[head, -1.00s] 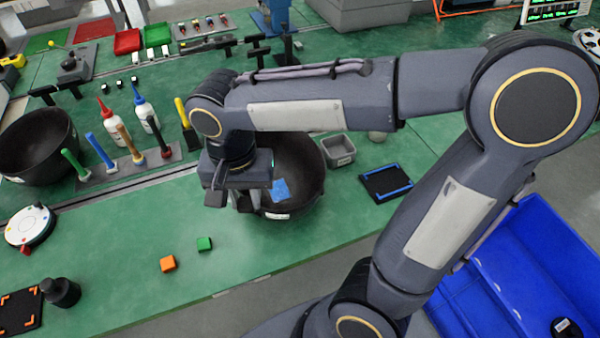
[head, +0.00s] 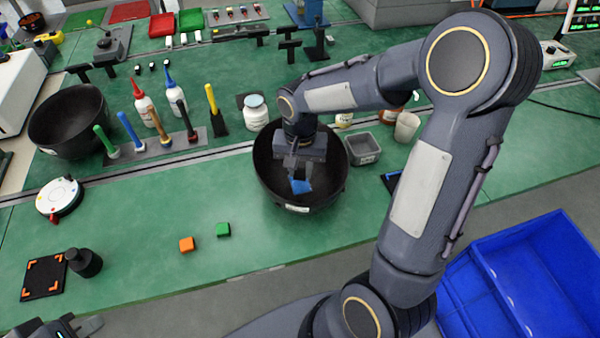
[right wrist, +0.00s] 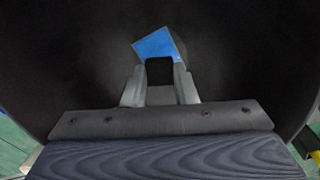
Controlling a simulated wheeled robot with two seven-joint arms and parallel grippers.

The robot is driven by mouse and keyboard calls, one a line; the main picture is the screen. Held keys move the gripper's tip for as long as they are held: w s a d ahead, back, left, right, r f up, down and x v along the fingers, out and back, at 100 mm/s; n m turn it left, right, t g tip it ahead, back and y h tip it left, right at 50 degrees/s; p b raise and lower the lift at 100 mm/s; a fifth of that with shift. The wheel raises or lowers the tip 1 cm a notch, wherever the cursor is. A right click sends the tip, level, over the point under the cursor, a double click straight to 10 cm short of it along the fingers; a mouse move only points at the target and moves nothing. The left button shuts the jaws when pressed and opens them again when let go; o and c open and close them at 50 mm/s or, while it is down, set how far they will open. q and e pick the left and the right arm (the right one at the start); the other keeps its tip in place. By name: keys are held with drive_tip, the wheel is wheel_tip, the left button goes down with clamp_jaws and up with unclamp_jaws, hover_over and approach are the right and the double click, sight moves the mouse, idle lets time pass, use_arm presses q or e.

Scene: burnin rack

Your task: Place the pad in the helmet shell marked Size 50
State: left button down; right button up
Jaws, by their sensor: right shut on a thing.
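A dark bowl-like helmet shell (head: 268,190) stands open side up at mid-table, with a small white label too small to read. A second dark shell (head: 45,128) stands at the left, its label also unreadable. My right gripper (head: 298,176) points down inside the middle shell, shut on the blue pad (head: 302,187). In the right wrist view the pad (right wrist: 155,44) shows blue beyond the fingertips (right wrist: 160,72), with a black part between them. I cannot tell whether the pad touches the shell. My left gripper (head: 75,328) is partly in view at the bottom left; its jaws are unclear.
A grey bin (head: 363,149) and a white cup (head: 406,126) stand right of the middle shell; a white jar (head: 256,112) stands behind it. A blue crate (head: 520,275) is at the lower right.

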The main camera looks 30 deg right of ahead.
sight(300, 172)
drive_tip(key=shift+f, duration=1.15)
drive_tip(key=shift+a, duration=0.1)
drive_tip(key=shift+f, duration=0.15)
drive_tip(key=o, duration=1)
wheel_tip(300, 172, up, 11)
drive_tip(key=s+a+n+t+y, duration=0.1)
drive_tip(key=s+n+t, duration=0.1)
drive_tip(key=s, duration=0.3)
drive_tip(key=s+a+r+n+t+y, duration=0.1)
drive_tip(key=s, duration=0.5)
drive_tip(key=s+a+r+n+t+y, duration=0.1)
drive_tip(key=s+a+n+t, duration=0.1)
drive_tip(key=s, duration=0.4)
drive_tip(key=shift+r+n+t+y+p, duration=0.1)
drive_tip(key=shift+n+t+y+p, duration=0.2)
drive_tip(key=shift+y+p, duration=0.1)
